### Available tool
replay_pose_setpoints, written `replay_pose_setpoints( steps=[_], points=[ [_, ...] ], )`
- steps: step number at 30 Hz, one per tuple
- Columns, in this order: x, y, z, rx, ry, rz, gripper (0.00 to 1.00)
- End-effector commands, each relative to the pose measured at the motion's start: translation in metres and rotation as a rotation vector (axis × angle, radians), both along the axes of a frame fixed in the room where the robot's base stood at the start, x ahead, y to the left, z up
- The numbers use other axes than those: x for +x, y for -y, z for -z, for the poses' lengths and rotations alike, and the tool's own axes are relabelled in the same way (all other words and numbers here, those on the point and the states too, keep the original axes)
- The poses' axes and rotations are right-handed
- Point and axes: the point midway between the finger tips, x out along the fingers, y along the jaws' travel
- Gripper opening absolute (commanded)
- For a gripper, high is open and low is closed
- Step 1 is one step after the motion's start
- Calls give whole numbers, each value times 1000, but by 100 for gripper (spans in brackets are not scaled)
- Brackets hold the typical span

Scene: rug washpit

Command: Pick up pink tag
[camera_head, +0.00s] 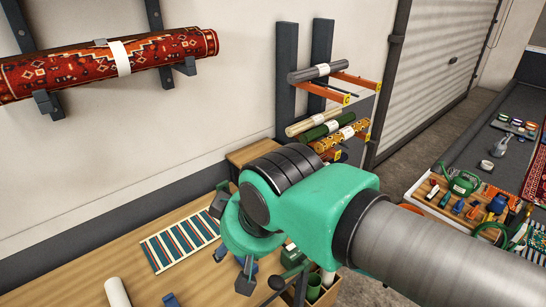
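I cannot make out a pink tag in this view. My gripper (234,267) hangs below the green wrist of my arm, over the right end of the wooden table (70,265). Its dark fingertips show apart, so it looks open, with nothing seen held between them. My wrist and arm hide part of the table's right end and what lies behind it.
A striped rug sample (180,243) and a white roll (117,292) lie on the table. A red patterned rug roll (110,65) rests on wall brackets. Rolled rugs (325,130) fill a rack behind. A cluttered wooden tray (430,207) is at right.

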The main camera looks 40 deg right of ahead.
Motion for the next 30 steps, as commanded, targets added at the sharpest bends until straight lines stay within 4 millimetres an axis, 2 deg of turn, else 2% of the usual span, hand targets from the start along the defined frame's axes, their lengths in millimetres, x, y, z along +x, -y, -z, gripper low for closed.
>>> replay_pose_setpoints(
  steps=[1,6,14,20,30],
  points=[
    [0,0,-10,0,0,0,45],
    [0,0,-26,0,0,0,45],
    [30,8,-41,13,-26,48,45],
    [62,17,-59,27,-51,100,45],
    [140,46,-87,59,-106,218,45]
  ],
)
